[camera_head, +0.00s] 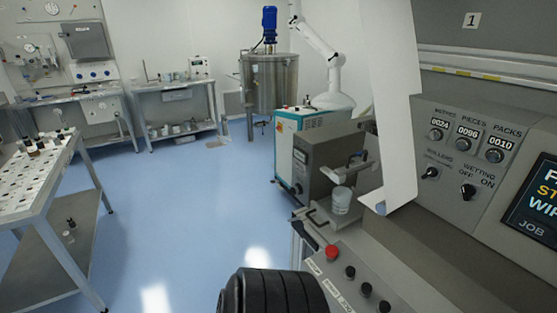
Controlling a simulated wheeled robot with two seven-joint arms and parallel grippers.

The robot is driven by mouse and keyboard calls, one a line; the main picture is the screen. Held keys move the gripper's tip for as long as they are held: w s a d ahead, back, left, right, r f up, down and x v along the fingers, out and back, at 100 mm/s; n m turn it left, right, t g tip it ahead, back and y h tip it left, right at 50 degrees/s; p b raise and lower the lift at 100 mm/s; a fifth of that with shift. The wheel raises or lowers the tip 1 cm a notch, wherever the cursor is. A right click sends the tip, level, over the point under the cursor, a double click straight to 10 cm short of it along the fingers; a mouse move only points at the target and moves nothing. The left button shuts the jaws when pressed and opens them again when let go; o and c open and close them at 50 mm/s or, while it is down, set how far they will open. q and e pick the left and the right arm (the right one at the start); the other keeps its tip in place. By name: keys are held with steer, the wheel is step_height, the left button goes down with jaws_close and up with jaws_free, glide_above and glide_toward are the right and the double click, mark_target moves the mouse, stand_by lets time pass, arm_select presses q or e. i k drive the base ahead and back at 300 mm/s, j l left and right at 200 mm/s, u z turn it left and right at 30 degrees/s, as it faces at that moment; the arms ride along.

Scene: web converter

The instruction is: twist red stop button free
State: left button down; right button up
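The red stop button (332,252) is a round red mushroom head at the upper left end of a sloped grey control panel (384,281). Whether it is pressed in or out cannot be told at this size. Several black knobs or buttons run down the panel from it, with white labels beside them. Neither gripper's fingers show in the head view, and nothing touches the red button. A black ribbed shape at the bottom edge, perhaps part of my arm, covers the floor left of the panel.
The grey converter with dials and a screen (534,212) fills the right side. A clear beaker (341,200) stands under a small device behind the button. A white sheet (396,120) hangs down there. A bench (50,187) stands left, with open blue floor between.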

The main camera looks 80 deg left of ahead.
mark_target(332, 252)
steer(key=u, duration=2.05)
steer(key=i+j, duration=0.1)
steer(key=j, duration=0.3)
steer(key=i+j+z, duration=0.15)
steer(key=j, duration=0.65)
steer(key=i+z, duration=0.05)
